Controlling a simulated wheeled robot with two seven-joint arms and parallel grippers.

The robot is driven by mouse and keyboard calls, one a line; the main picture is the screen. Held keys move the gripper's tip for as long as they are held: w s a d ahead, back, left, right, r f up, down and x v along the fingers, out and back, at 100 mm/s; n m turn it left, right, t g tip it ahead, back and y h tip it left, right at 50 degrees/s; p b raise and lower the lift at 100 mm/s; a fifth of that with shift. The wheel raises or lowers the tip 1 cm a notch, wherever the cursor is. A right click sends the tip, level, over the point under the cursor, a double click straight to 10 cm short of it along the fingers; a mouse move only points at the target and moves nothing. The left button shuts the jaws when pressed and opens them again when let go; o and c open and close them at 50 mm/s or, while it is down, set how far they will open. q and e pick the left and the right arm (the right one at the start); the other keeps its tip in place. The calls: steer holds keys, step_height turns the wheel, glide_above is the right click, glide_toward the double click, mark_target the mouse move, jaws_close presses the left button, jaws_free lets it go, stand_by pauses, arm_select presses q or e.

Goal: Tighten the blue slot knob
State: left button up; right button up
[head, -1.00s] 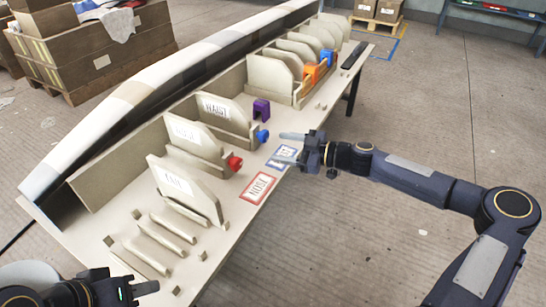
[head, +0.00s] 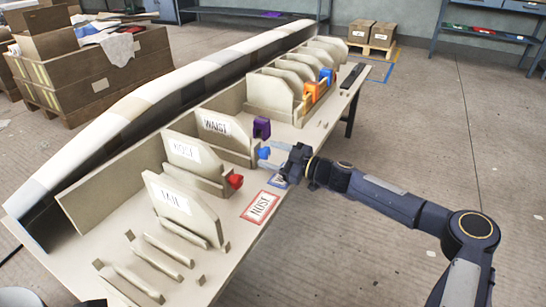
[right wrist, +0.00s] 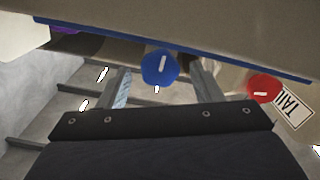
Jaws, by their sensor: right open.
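The blue slot knob (head: 264,153) sits at the table-edge end of the WAIST mould (head: 216,124). In the right wrist view the knob (right wrist: 158,70) faces me, with a pale, slightly tilted slot mark. My right gripper (head: 268,156) is open at the knob. In the wrist view its fingers stand on either side of the knob, with a visible gap on both sides; I cannot tell how deep the knob is between them. My left gripper is out of view.
A red knob (head: 235,181) is on the neighbouring mould and a purple clamp-like piece (head: 262,127) stands behind the blue knob. Orange and blue pieces (head: 315,91) are farther along. The red-framed NOSE card (head: 260,207) lies by the table's edge. Floor right of the table is clear.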

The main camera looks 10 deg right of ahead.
steer(key=shift+c, duration=0.3)
steer(key=c, duration=0.9)
steer(key=shift+c, duration=0.2)
steer(key=shift+m, duration=0.3)
steer(key=m, duration=0.6)
steer(key=shift+w, duration=0.1)
steer(key=shift+d, duration=0.1)
steer(key=o, duration=1)
